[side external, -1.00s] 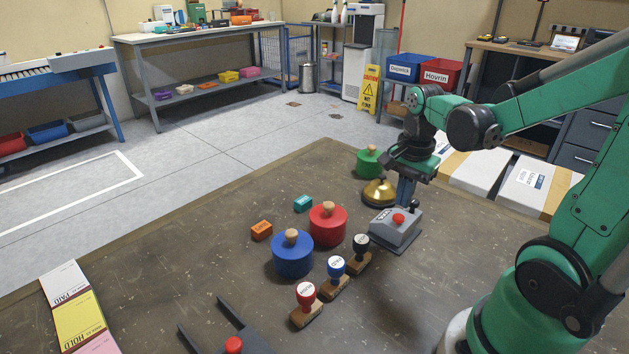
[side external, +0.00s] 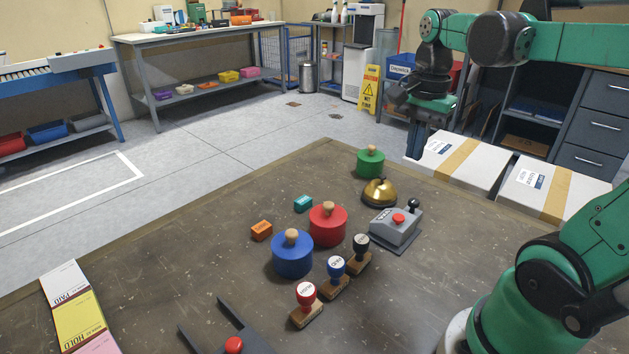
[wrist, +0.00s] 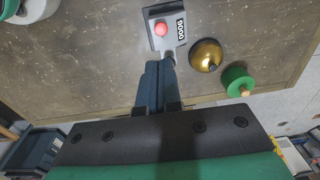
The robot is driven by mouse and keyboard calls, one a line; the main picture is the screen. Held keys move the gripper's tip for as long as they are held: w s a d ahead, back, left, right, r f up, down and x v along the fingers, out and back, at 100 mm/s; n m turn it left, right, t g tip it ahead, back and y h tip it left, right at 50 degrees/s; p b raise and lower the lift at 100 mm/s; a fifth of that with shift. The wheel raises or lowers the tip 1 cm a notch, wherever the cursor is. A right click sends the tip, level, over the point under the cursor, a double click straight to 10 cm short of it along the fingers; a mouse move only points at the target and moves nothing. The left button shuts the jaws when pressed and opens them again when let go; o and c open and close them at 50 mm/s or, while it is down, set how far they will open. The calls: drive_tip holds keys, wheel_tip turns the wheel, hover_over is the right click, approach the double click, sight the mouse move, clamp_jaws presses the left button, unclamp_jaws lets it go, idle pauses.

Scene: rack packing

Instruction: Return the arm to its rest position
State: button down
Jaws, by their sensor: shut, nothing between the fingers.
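My gripper (side external: 415,143) is raised beyond the far right edge of the table in the side view, in front of the white boxes. In the wrist view my gripper (wrist: 160,68) shows its dark blue fingers together, with nothing between them. The grey button box (side external: 396,226) with a red button and a black-knobbed lever stands on the table, apart from my gripper. It also shows at the top of the wrist view (wrist: 178,14), above the fingertips, its counter partly legible.
A brass bell (side external: 379,193) and a green lidded pot (side external: 370,163) stand near the far corner. Red (side external: 328,226) and blue (side external: 292,256) pots, several stamps and small blocks stand mid-table. White taped boxes (side external: 465,160) lie beyond the table edge.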

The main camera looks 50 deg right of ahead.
idle(0.3)
drive_tip(key=w+a+f+n+t, duration=0.2)
drive_tip(key=a+n, duration=0.4)
drive_tip(key=n, duration=0.3)
drive_tip(key=w+a+f+n+t, duration=0.1)
drive_tip(key=a+f+n+t, duration=0.1)
drive_tip(key=a+n+t, duration=0.2)
drive_tip(key=a+n, duration=0.2)
drive_tip(key=n, duration=0.2)
drive_tip(key=shift+w+a+f+n+t, duration=0.15)
drive_tip(key=shift+w+a+n+t, duration=0.15)
drive_tip(key=shift+w+a+n, duration=0.1)
